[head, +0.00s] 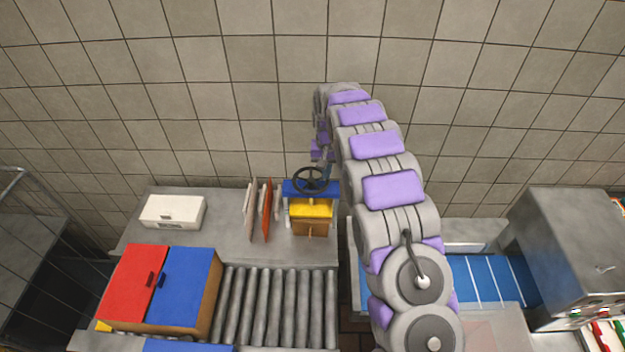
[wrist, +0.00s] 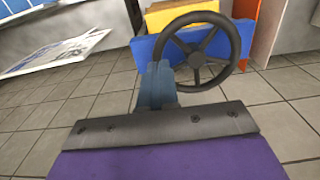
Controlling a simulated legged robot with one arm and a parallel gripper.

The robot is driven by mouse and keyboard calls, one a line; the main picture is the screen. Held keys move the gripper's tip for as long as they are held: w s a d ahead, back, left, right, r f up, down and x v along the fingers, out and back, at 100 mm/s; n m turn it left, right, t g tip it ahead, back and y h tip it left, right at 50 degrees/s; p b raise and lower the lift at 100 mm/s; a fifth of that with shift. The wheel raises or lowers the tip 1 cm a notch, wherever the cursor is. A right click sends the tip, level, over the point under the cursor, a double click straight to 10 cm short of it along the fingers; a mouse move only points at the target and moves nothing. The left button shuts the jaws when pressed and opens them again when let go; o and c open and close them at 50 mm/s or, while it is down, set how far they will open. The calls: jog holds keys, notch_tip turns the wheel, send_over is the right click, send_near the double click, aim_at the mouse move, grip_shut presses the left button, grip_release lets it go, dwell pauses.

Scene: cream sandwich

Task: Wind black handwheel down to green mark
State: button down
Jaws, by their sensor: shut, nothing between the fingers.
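The black handwheel (head: 310,180) sits on top of a small press with a blue top beam (head: 297,188), a yellow block (head: 311,211) and a wooden lower part (head: 310,228). In the wrist view the spoked handwheel (wrist: 196,52) stands just beyond my fingers, with the blue beam (wrist: 240,42) and yellow block (wrist: 180,15) behind it. My gripper (wrist: 157,72) is shut and empty, its blue fingers at the wheel's lower left rim. I cannot tell whether they touch it. In the head view my gripper (head: 326,168) is small beside the wheel. I cannot make out a green mark.
Upright boards (head: 265,210) stand just left of the press, and a white box (head: 172,211) lies farther left. A red and blue cabinet (head: 185,285) and a roller conveyor (head: 275,305) are in front. A blue belt (head: 490,278) and grey machine (head: 575,250) are at right.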

aim_at(323, 187)
jog(key=shift+f, duration=0.15)
jog(key=shift+f, duration=0.35)
jog(key=shift+f, duration=0.35)
jog(key=shift+f+b, duration=0.3)
jog(key=shift+f, duration=0.05)
jog(key=shift+s, duration=0.15)
jog(key=shift+s+a, duration=0.45)
jog(key=shift+s, duration=0.4)
jog(key=shift+a, duration=0.1)
